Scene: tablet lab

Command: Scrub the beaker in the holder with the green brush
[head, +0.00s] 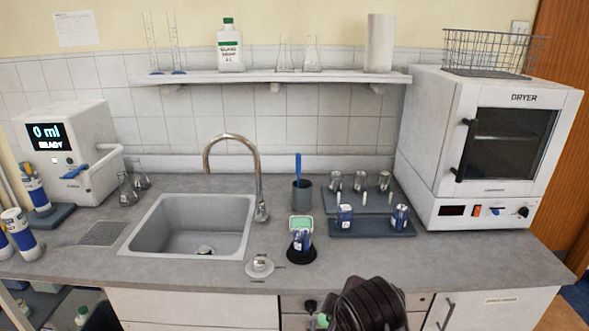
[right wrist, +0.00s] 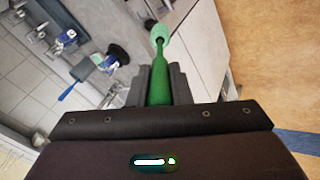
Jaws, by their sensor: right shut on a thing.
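The beaker (head: 302,239), with a blue and white label, sits in the round black holder (head: 301,256) at the counter's front, right of the sink. In the right wrist view the beaker (right wrist: 109,63) and the holder (right wrist: 119,53) show at upper left. My right gripper (right wrist: 158,88) is shut on the green brush (right wrist: 158,90). The brush's pale green end (right wrist: 163,32) points away from the gripper. In the head view my right gripper is low, in front of the counter, and a bit of green brush (head: 322,321) shows beside it. The brush is apart from the beaker. My left gripper is out of view.
A blue brush (head: 298,167) stands in a grey cup (head: 302,196). A green-topped dish (head: 301,224) is just behind the holder. Trays with glassware (head: 372,228) are to the right, the sink (head: 190,225) and tap (head: 259,190) to the left. A round metal piece (head: 260,266) lies near the front edge.

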